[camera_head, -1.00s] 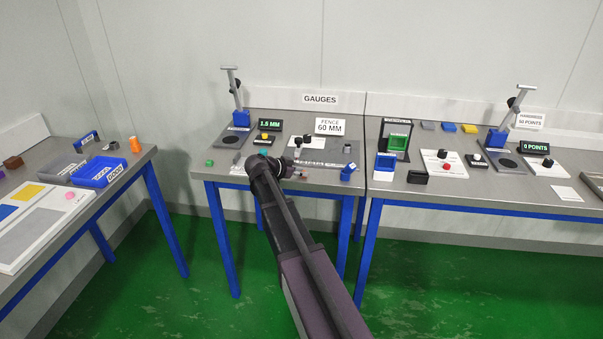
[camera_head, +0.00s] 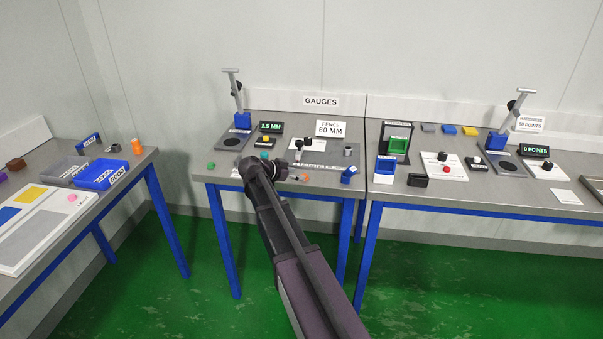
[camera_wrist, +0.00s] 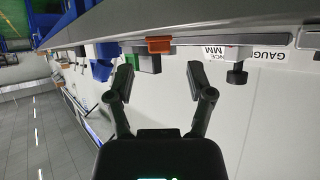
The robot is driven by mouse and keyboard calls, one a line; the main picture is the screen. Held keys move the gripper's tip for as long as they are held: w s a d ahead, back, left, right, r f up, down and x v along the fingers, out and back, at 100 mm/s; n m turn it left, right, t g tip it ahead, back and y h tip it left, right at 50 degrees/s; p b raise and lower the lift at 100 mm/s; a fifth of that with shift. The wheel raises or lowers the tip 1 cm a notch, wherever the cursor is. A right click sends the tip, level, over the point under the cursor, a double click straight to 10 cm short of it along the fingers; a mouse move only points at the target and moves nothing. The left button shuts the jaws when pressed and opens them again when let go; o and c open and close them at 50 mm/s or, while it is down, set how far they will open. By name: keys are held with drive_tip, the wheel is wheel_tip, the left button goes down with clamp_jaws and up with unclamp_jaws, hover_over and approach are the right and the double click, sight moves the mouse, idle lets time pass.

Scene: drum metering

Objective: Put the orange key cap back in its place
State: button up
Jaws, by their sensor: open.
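A small orange-red block, which looks like the orange key cap, shows in the wrist view (camera_wrist: 159,45) at the table surface, beyond and roughly between my fingertips. In the head view a small orange patch (camera_head: 305,177) lies on the front of the gauges table, just right of my wrist. My gripper (camera_wrist: 161,78) is open, with nothing between its fingers, and is apart from the block. In the head view my own arm hides most of my gripper and part of the table front. I cannot make out the cap's place.
The gauges table (camera_head: 226,170) holds a fence gauge plate (camera_head: 330,158), a green block (camera_head: 211,165) and a blue block (camera_head: 348,174). Behind the orange-red block in the wrist view stand a dark green block (camera_wrist: 148,62) and a blue piece (camera_wrist: 101,70). An orange cone-like object (camera_head: 136,146) stands on the left table.

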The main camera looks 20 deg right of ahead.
drive_tip(key=p+v, duration=0.4)
drive_tip(key=v, duration=0.5)
drive_tip(key=shift+a+r, duration=0.15)
idle(0.4)
drive_tip(key=s+a+f+n+g+y, duration=0.1)
drive_tip(key=s+a+f+n+y, duration=0.2)
drive_tip(key=s, duration=0.5)
drive_tip(key=s+a+f+n+y, duration=0.3)
drive_tip(key=s+a+n+y, duration=0.1)
drive_tip(key=s+n, duration=0.3)
drive_tip(key=s+a+f+n+g+y, duration=0.1)
drive_tip(key=s+a+f+n+y, duration=0.3)
drive_tip(key=s, duration=0.5)
drive_tip(key=shift+s+a+n+g+y, duration=0.15)
drive_tip(key=shift+a+n+g+y, duration=0.15)
drive_tip(key=shift+n+y, duration=0.45)
